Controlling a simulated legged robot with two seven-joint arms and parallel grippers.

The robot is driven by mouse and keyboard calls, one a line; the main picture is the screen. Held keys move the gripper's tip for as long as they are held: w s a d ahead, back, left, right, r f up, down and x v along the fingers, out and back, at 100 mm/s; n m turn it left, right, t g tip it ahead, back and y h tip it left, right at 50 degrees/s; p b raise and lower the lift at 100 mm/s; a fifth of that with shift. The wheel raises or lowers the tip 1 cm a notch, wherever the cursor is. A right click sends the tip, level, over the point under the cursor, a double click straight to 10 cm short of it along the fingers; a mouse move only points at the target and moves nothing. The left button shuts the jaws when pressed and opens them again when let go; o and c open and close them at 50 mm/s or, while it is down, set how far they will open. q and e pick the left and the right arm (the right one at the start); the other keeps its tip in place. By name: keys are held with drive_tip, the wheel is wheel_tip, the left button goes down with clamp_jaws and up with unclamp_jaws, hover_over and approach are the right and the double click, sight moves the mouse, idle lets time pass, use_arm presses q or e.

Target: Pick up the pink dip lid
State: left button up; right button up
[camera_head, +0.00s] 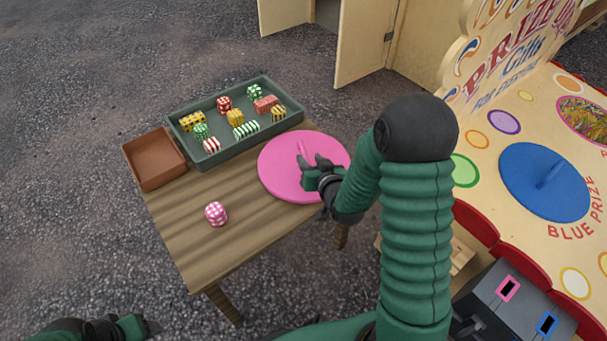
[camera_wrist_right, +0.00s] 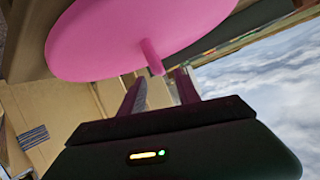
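The pink dip lid (camera_head: 280,177) is a flat round disc at the right end of the wooden table, partly covered by my right gripper. Its bar-like handle (camera_head: 303,149) stands up from the middle. My right gripper (camera_head: 312,165) is over the lid, beside the handle. In the right wrist view the lid (camera_wrist_right: 110,40) fills the upper left, and its handle (camera_wrist_right: 152,57) points at the gap between the fingers of my right gripper (camera_wrist_right: 158,82). The fingers are apart and do not appear closed on the handle. My left gripper (camera_head: 135,326) is low at the bottom left, its fingers unclear.
A dark green tray (camera_head: 245,143) of several wrapped sweets and an empty brown tray (camera_head: 154,158) stand on the table (camera_head: 190,235). A pink checked sweet (camera_head: 215,213) lies nearer. The prize stall with a blue lid (camera_head: 540,185) is on the right.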

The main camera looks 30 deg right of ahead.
sight(306, 155)
drive_tip(key=b+x, duration=0.3)
drive_tip(key=x, duration=0.3)
drive_tip(key=shift+w, duration=0.1)
drive_tip(key=shift+r, duration=0.1)
drive_tip(key=shift+c, duration=0.3)
clamp_jaws()
idle(0.8)
